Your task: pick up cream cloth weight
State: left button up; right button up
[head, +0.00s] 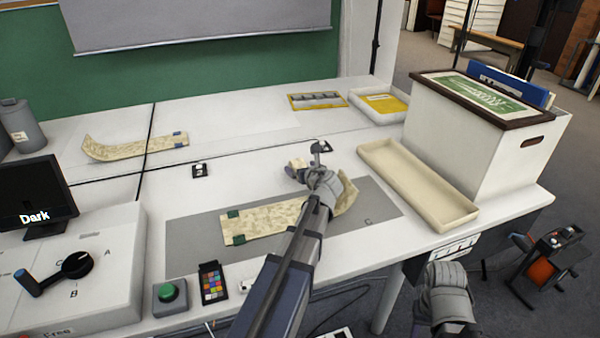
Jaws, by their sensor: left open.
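A small cream object (297,163), which looks like the cream cloth weight, lies on the white table just behind the grey mat. It is partly hidden by my left gripper (308,161), which is open with its fingers around or just above it; I cannot tell whether they touch it. A cream patterned strip (262,221) with green tabs lies on the grey mat (190,245), its right end curling up behind my left wrist. A grey part of my right arm shows at the lower right, but its fingers do not.
A shallow cream tray (462,216) and a tall white box of folders (455,140) stand at the right. Another curled strip (120,151) lies at the left. Yellow trays (316,101) are at the back. A green button (168,293) and colour card (212,283) sit in front.

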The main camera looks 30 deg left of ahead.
pick_arm(q)
jog(key=shift+w+a+f, duration=0.2)
jog(key=shift+w+a, duration=0.05)
jog(key=shift+a, duration=0.05)
jog(key=shift+s, duration=0.1)
grip_shut()
dwell(0.5)
